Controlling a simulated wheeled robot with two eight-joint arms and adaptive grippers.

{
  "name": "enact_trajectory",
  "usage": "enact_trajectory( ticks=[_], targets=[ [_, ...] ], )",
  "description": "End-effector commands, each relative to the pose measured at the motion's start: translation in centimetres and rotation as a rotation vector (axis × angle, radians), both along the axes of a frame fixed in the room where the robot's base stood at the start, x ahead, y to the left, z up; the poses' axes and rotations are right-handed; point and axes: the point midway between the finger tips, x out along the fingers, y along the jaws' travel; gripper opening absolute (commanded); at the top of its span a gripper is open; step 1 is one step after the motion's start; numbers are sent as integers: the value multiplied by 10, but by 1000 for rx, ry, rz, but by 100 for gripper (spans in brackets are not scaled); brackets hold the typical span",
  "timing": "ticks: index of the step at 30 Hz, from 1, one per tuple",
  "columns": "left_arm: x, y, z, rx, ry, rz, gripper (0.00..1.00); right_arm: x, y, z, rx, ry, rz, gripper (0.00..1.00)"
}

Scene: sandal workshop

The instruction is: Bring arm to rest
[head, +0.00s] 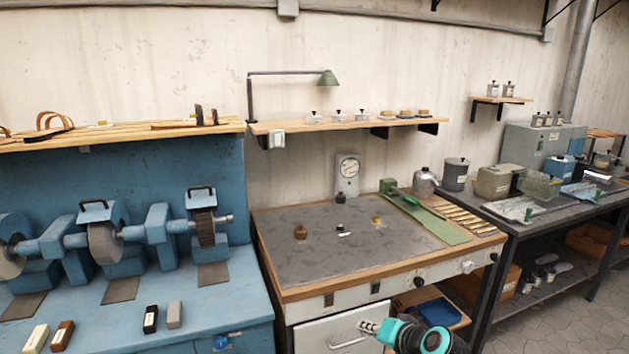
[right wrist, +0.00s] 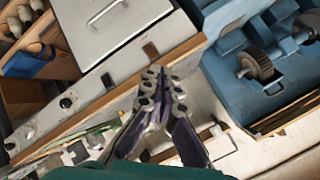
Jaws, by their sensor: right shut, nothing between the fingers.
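My right gripper (head: 369,327) shows at the bottom of the head view, in front of the workbench's white drawer. Its fingers are shut and hold nothing. In the right wrist view its closed fingertips (right wrist: 155,76) point toward the bench front, where the wooden edge and the drawer front show. The teal arm behind it is mine. My left gripper is in neither view.
The grey-topped workbench (head: 330,262) carries a few small items and a green strip (head: 425,215). A blue grinding machine (head: 110,240) stands at the left. A dark side table (head: 520,215) with trays and canisters stands at the right. Floor shows at the lower right.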

Motion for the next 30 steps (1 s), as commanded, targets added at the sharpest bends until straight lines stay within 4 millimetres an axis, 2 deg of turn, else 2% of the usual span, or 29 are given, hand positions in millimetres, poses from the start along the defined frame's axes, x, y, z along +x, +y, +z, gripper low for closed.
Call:
enact_trajectory(
  ticks=[1,5,9,12,15,18,21,30],
  targets=[
    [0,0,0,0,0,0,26,-25,3,1,-56,18,18,0],
    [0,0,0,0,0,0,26,-84,-1,-3,-215,63,55,0],
    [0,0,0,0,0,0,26,-147,-14,-15,-385,109,86,0],
    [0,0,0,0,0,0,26,-185,-26,-26,-497,136,103,0],
    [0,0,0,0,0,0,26,-213,-38,-35,-585,157,113,0],
    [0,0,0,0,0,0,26,-230,-46,-42,-643,170,118,0],
    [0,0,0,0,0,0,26,-238,-51,-45,-671,177,120,0],
    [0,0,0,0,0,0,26,-239,-52,-46,-678,177,120,0]
  ],
)
